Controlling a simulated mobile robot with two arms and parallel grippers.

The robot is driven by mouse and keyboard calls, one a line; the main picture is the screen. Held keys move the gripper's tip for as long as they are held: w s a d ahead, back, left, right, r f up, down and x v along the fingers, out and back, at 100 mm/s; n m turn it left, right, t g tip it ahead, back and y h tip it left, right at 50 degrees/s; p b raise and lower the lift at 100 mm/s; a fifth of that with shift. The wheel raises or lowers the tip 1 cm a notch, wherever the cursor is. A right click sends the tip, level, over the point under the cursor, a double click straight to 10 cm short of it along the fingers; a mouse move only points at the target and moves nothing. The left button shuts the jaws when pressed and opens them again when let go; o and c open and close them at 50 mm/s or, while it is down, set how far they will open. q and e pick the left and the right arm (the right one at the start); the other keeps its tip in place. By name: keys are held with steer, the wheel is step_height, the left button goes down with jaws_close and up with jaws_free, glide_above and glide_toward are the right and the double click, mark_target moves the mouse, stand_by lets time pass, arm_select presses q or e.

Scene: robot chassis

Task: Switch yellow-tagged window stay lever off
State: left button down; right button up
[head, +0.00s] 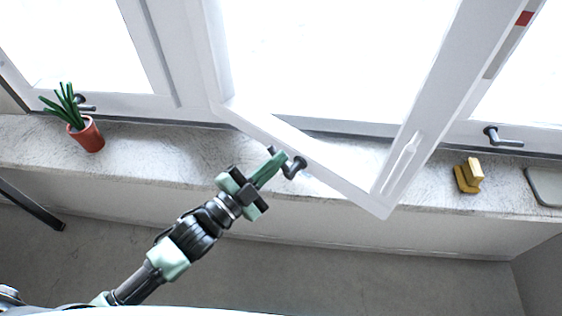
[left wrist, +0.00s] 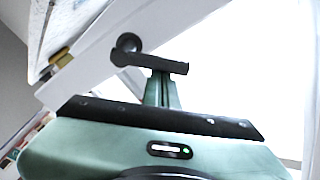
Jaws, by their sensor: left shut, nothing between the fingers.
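A dark grey lever (head: 295,167) sits on the bottom rail of the open middle window sash (head: 330,184). My left gripper (head: 276,158) is shut and empty, with its green fingertips right beside the lever. In the left wrist view the lever (left wrist: 150,62) has a round pivot at its left end, and its bar crosses in front of the fingertips of my gripper (left wrist: 161,76). I cannot tell whether they touch. I see no yellow tag on this lever. My right gripper is not in view.
Similar dark levers are on the left window (head: 86,104) and right window (head: 503,138). A potted plant (head: 88,134) stands on the sill (head: 180,160) at left. A yellow object (head: 467,177) and a grey tray (head: 546,187) are at right. A red mark (head: 524,18) shows on the frame.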

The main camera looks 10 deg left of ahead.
arm_select(q)
steer(key=f+n, duration=0.1)
steer(key=n, duration=0.2)
steer(key=w+a+f+n, duration=0.1)
steer(key=n, duration=0.2)
steer(key=a+f+n+t+y, duration=0.1)
steer(key=n, duration=0.2)
steer(key=shift+w+a+n, duration=0.15)
steer(key=shift+w+n, duration=0.05)
steer(key=shift+n, duration=0.2)
steer(key=shift+f, duration=0.1)
